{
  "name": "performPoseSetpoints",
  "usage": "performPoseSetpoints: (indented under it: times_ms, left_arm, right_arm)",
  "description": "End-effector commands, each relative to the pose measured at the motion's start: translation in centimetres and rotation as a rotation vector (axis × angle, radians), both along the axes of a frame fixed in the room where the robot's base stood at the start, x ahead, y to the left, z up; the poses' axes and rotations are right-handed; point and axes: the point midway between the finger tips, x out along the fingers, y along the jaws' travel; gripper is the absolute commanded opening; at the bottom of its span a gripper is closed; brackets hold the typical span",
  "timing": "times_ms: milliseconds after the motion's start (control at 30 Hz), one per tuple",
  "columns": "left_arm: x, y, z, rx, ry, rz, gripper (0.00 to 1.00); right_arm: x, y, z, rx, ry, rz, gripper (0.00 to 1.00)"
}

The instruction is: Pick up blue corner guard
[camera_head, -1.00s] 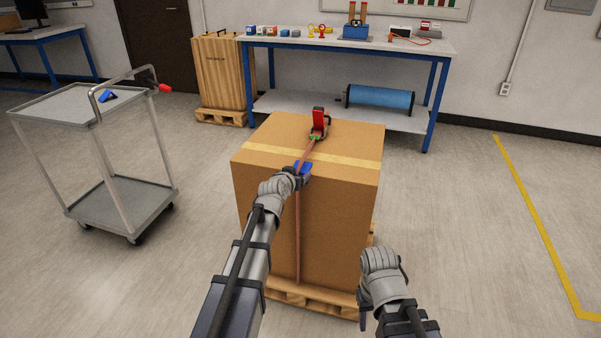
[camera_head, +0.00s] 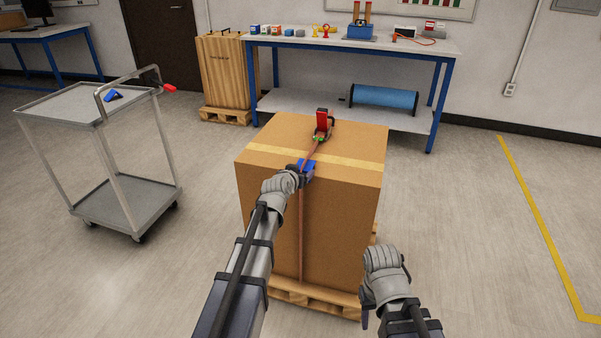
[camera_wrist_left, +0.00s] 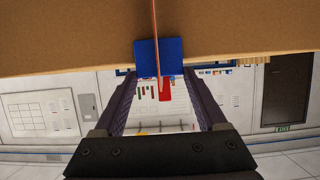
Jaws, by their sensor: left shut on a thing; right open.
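A blue corner guard (camera_head: 307,170) sits at the top front edge of the large cardboard box (camera_head: 265,215), under a thin reddish strap (camera_head: 301,235). My left gripper (camera_head: 298,176) is shut on this guard. In the left wrist view the guard (camera_wrist_left: 150,58) shows at the far end between the two fingers, with the strap running across it. A second blue corner guard (camera_head: 113,96) lies on the top shelf of the grey cart. My right gripper (camera_head: 383,265) is open and empty, low in front of the box's right side.
The box stands on a wooden pallet (camera_head: 318,300), with a red-handled ratchet (camera_head: 322,124) on top. The grey cart (camera_head: 62,116) is at left. A blue-legged workbench (camera_head: 352,45) is behind. Open floor lies on both sides.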

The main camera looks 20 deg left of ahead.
Motion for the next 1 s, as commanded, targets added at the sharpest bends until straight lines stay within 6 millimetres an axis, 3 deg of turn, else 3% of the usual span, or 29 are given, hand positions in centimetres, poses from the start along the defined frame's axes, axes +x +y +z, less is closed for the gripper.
performPoseSetpoints:
  times_ms: [500,867,1000]
  left_arm:
    - [0.0,0.0,8.0,0.0,0.0,0.0,0.21]
    - [0.0,0.0,9.3,0.0,0.0,0.0,0.21]
    - [0.0,0.0,11.0,0.0,0.0,0.0,0.21]
  right_arm:
    - [0.0,0.0,8.0,0.0,0.0,0.0,0.5]
    - [0.0,0.0,9.3,0.0,0.0,0.0,0.5]
    - [0.0,0.0,11.0,0.0,0.0,0.0,0.5]
